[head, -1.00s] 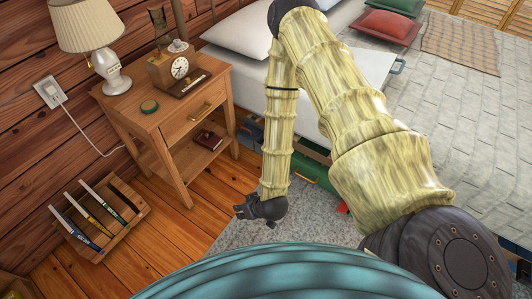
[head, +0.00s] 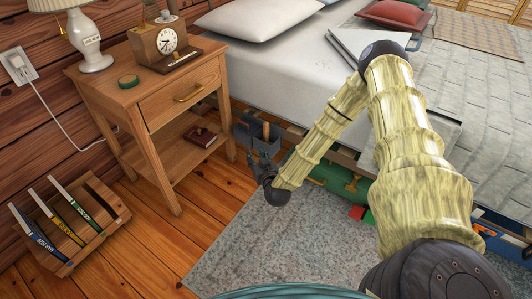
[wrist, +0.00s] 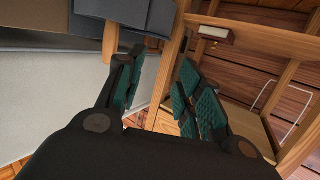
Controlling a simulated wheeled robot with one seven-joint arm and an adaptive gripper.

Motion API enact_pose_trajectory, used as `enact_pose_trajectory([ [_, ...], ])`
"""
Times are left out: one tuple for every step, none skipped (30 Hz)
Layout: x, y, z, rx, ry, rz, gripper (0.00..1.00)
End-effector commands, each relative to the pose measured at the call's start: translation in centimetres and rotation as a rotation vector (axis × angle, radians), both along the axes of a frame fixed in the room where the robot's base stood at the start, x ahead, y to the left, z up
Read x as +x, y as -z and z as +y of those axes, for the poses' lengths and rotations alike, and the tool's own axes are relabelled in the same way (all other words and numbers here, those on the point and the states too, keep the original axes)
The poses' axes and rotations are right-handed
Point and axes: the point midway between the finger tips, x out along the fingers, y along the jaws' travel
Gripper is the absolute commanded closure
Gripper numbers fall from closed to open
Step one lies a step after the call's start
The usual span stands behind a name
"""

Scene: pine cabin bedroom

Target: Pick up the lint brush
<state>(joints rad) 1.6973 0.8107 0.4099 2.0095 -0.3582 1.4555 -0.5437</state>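A grey felt caddy (head: 262,150) hangs at the bed's side by the nightstand, and a wooden handle (head: 266,130) stands in it. I take this to be the lint brush; its lower part is hidden in the caddy. My gripper (head: 258,162) is just in front of the caddy, partly overlapping it. In the wrist view, the caddy (wrist: 125,10) is at the top and the wooden handle (wrist: 110,42) sticks out of it, close to the left finger's tip. My gripper (wrist: 162,85) has its teal-padded fingers spread, with nothing between them.
The nightstand (head: 150,100) stands close left of my gripper, with a clock (head: 168,40) and green tin (head: 129,81) on top and a red book (head: 199,136) on its shelf. The bed (head: 290,80) is behind. A book rack (head: 75,225) is on the floor at left.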

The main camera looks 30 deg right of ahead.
Motion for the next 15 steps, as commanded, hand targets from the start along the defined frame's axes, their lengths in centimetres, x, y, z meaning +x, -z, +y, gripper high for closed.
enact_pose_trajectory([
  [0.4,1.5,-1.6,-0.015,0.03,-0.031,0.64],
  [0.6,1.6,-2.4,-0.026,0.045,-0.049,0.64],
  [0.9,1.7,-3.5,-0.041,0.065,-0.072,0.64],
  [1.1,1.7,-4.2,-0.051,0.078,-0.088,0.64],
  [1.2,1.8,-4.9,-0.059,0.092,-0.102,0.64],
  [1.3,1.8,-5.8,-0.071,0.108,-0.118,0.64],
  [1.4,1.8,-6.3,-0.079,0.118,-0.129,0.64],
  [1.5,1.7,-6.8,-0.086,0.128,-0.139,0.64],
  [1.6,1.7,-7.4,-0.094,0.139,-0.151,0.64],
  [1.6,1.6,-7.7,-0.098,0.145,-0.158,0.64],
  [1.7,1.6,-8.0,-0.102,0.15,-0.164,0.64],
  [1.7,1.6,-8.3,-0.107,0.155,-0.17,0.64],
  [1.8,1.5,-8.5,-0.109,0.159,-0.172,0.64],
  [1.9,1.5,-8.7,-0.111,0.161,-0.175,0.64],
  [2.2,1.5,-8.9,-0.112,0.163,-0.177,0.64],
])
